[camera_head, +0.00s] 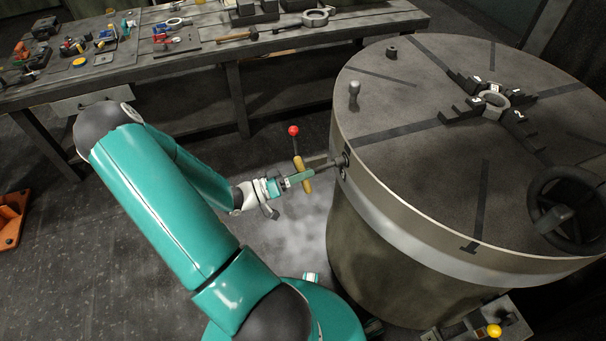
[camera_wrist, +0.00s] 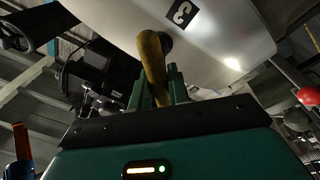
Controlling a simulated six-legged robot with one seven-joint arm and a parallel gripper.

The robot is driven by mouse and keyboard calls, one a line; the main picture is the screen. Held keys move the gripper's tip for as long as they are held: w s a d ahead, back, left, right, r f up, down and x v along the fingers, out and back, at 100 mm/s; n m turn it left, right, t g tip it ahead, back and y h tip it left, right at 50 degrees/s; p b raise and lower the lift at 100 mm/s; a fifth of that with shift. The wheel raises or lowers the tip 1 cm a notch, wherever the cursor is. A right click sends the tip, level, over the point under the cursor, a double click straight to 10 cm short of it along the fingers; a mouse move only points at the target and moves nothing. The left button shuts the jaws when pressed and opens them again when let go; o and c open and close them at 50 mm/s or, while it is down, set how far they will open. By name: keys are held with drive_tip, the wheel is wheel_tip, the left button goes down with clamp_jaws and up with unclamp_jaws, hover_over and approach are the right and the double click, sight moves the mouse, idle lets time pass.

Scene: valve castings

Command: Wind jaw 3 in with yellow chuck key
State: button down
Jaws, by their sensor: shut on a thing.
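The yellow chuck key (camera_head: 307,187) is at the left side of the big round chuck (camera_head: 420,110). Its dark shaft reaches to a socket (camera_head: 342,161) in the chuck's rim; how deep it sits is hard to tell. My gripper (camera_head: 302,177) is shut on the key's yellow handle. In the wrist view the handle (camera_wrist: 153,62) stands between the fingers (camera_wrist: 160,90), in front of the pale rim and beside a black plate marked 3 (camera_wrist: 182,13). On the chuck top, dark stepped jaws (camera_head: 462,108) surround a grey ring casting (camera_head: 492,98); they do not clearly touch it.
A red-knobbed lever (camera_head: 293,131) stands close behind my gripper. A black handwheel (camera_head: 562,203) is at the chuck's right. A yellow-knobbed control (camera_head: 494,330) is at the front. The workbench (camera_head: 205,45) with tools runs along the back.

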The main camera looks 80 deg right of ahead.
drive_tip(key=shift+r, duration=0.1)
drive_tip(key=shift+r+t+y, duration=0.4)
drive_tip(key=shift+r+t, duration=0.3)
drive_tip(key=m, duration=0.4)
idle(0.4)
drive_tip(key=shift+m, duration=2)
